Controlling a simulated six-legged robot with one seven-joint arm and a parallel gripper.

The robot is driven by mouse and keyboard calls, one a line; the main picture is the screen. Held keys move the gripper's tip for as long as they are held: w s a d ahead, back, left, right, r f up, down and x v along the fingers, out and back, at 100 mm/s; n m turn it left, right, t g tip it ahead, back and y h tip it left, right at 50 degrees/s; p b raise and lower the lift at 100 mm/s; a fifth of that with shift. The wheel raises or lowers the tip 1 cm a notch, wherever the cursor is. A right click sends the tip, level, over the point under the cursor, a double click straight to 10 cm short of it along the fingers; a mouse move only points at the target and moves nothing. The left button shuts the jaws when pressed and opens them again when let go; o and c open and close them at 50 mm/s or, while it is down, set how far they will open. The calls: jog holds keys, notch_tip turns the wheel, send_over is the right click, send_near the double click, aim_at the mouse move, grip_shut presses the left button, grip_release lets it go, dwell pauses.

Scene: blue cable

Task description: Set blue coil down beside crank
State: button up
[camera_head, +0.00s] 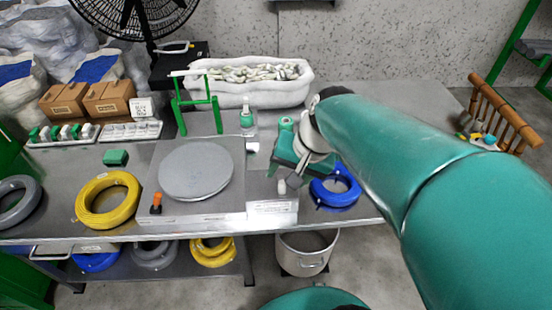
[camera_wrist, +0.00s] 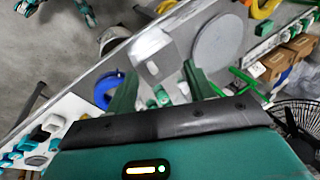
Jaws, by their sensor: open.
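The blue coil (camera_head: 348,197) lies on the metal table near its front edge, right of the grey round plate (camera_head: 195,170). My gripper (camera_head: 289,183) is just left of the coil, above the table. In the wrist view the jaws (camera_wrist: 160,72) are apart with no coil between them. The blue coil (camera_wrist: 101,92) shows there beside the left finger, partly hidden by it. A green frame with a pale bar (camera_head: 215,115) stands behind the plate, and an orange-topped handle (camera_head: 156,203) is at the plate's front left. I cannot tell which is the crank.
A yellow coil (camera_head: 84,215) lies left of the plate and a grey coil (camera_head: 22,205) at the far left. A white bin (camera_head: 240,95) and a bottle (camera_head: 247,122) stand behind. A pot (camera_head: 303,262) is below the front edge. The table's right part is mostly hidden by my arm.

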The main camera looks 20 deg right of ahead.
jog(key=s+a+r+n+t+h, duration=0.2)
jog(key=s+r+n, duration=0.3)
jog(key=n, duration=0.1)
jog(key=shift+a+h, duration=0.3)
jog(key=shift+a, duration=0.1)
